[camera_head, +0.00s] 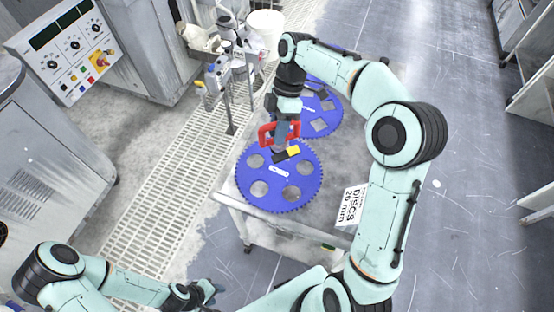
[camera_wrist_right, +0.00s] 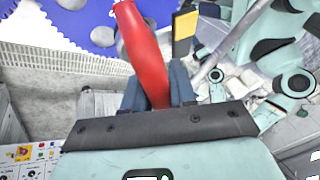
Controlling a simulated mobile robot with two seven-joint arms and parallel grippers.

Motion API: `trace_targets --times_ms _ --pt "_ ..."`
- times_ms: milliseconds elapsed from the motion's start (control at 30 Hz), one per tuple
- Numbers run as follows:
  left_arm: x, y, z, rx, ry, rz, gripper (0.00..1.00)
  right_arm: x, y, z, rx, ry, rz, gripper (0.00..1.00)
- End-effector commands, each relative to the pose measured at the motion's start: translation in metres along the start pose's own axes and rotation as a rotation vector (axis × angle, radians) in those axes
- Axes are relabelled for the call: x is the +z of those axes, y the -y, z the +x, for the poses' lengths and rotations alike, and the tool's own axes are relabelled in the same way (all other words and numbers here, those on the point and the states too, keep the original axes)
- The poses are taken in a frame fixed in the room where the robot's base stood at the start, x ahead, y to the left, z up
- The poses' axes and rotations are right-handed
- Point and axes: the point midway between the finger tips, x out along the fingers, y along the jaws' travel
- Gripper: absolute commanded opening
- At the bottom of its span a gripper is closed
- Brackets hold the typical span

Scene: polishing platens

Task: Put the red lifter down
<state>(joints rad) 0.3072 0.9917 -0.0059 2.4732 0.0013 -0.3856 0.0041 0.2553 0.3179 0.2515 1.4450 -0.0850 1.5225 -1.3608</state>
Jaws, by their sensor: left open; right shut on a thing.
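The red lifter (camera_head: 265,134) is above the near blue toothed disc (camera_head: 254,201), at its far edge. My right gripper (camera_head: 281,143) is shut on its red handle, which also shows in the right wrist view (camera_wrist_right: 142,45) between the fingers (camera_wrist_right: 160,88). A dark and yellow piece (camera_head: 292,151) shows just below the gripper, over the disc; I cannot tell whether it belongs to the lifter or whether it touches the disc. My left gripper (camera_head: 207,290) is open and empty, low at the bottom left, away from the table.
A second blue disc (camera_head: 329,113) lies behind on the grey table (camera_head: 338,172). A white card reading "DISCS 20 mm" (camera_head: 352,205) is at the table's right. A machine with a control panel (camera_head: 70,50) stands at the left. A white bucket (camera_head: 266,26) is at the back.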

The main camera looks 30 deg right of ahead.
Motion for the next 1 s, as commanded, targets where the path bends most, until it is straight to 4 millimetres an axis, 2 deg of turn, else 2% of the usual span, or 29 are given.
trace_targets --times_ms 100,300,567,800,1000 --pt "0.005 0.004 0.007 -0.002 0.007 -0.002 0.43 0.008 -0.008 0.027 -0.001 -0.001 0.001 0.00" --pt "0.008 0.006 0.011 -0.003 0.010 -0.003 0.43 0.018 -0.019 0.060 0.002 -0.002 0.001 0.00" --pt "0.008 0.007 0.012 -0.004 0.011 -0.004 0.43 0.022 -0.025 0.075 0.004 -0.002 0.001 0.00" --pt "0.011 0.009 0.015 -0.005 0.014 -0.005 0.43 0.033 -0.036 0.109 0.001 -0.002 0.002 0.00" --pt "0.011 0.010 0.016 -0.005 0.014 -0.005 0.43 0.037 -0.041 0.123 0.005 -0.002 0.001 0.00"
